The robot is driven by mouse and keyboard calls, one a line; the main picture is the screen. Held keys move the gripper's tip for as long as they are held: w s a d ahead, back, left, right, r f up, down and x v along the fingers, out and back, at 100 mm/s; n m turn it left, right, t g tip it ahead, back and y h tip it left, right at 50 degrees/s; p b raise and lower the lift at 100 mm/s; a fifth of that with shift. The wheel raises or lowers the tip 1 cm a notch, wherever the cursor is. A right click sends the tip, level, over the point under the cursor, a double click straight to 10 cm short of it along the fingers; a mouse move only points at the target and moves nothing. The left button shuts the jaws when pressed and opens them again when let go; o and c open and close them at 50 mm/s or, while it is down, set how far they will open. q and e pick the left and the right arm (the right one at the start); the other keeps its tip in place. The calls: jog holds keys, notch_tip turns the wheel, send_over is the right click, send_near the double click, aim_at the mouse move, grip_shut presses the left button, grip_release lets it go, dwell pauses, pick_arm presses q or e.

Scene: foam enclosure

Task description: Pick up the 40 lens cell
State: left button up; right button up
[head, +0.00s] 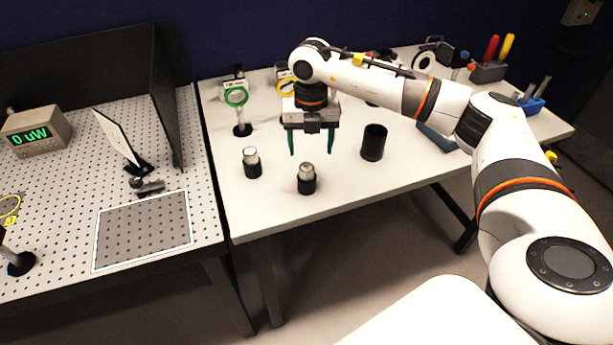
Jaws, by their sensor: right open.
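My right gripper (311,147) is open and empty, pointing down over the white table, behind two short dark cylinders with silver tops. One cylinder (252,163) stands left of it and the other (307,179) stands nearer the front edge. A yellow-ringed one (286,84) is partly hidden behind my right arm, and a white-ringed one (424,61) stands at the back right. I cannot read which item is marked 40. My left gripper is out of view.
A wider black cylinder (374,142) stands right of the gripper. A tool holder (488,71) and a blue bin (531,103) are at the right end. The perforated board (60,190) on the left carries a meter (37,131). The white table's front strip is clear.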

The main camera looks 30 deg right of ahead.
aim_at(307, 167)
notch_tip(307, 167, down, 3)
jog(key=shift+r+p, duration=0.1)
jog(key=shift+p, duration=0.2)
jog(key=f, duration=0.1)
jog(key=f+p, duration=0.1)
jog(key=f, duration=0.1)
jog(key=f+p, duration=0.1)
jog(key=shift+w+a+f, duration=0.15)
jog(key=shift+a, duration=0.25)
jog(key=shift+f, duration=0.55)
jog(key=c, duration=1.1)
jog(key=shift+r, duration=0.15)
